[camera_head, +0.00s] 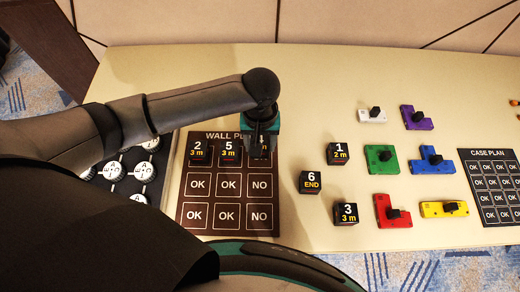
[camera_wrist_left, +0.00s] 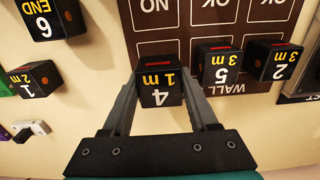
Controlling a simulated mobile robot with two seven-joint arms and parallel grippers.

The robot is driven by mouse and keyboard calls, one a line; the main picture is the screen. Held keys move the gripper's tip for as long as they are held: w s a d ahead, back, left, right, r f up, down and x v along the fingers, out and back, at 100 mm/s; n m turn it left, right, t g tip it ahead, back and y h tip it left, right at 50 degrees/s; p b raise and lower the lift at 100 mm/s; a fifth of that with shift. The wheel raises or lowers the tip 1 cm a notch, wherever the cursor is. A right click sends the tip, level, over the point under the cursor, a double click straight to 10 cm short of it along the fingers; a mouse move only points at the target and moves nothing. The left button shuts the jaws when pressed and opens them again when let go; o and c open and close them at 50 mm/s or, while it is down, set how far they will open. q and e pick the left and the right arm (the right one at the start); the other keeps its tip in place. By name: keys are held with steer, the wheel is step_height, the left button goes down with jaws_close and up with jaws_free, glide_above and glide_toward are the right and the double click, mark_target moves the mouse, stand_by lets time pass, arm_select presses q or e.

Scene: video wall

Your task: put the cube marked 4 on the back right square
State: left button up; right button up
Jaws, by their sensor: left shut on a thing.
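The black cube marked 4 (camera_wrist_left: 160,90), with "1 m" on it, is between the fingers of my left gripper (camera_wrist_left: 158,97) in the wrist view. In the head view my left gripper (camera_head: 262,150) points down over the back right square of the WALL PLAN board (camera_head: 245,202); arm and gripper mostly hide the cube there. I cannot tell whether the cube touches the board. Cube 2 (camera_head: 199,153) is on the back left square and cube 5 (camera_head: 229,153) on the back middle square. My right gripper is not in view.
Right of the board stand cube 1 (camera_head: 338,154), cube 6 (camera_head: 311,183) and cube 3 (camera_head: 346,214). Farther right are coloured blocks with black knobs, such as the green one (camera_head: 380,160), and a CASE PLAN board (camera_head: 490,155). White round pieces (camera_head: 112,170) lie on the left.

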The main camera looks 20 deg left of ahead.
arm_select(q)
step_height(320, 180, down, 3)
steer(key=shift+b, duration=0.45)
steer(key=shift+f, duration=0.25)
steer(key=shift+r, duration=0.1)
steer(key=o, duration=1.4)
step_height(320, 180, up, 12)
steer(key=p, duration=0.4)
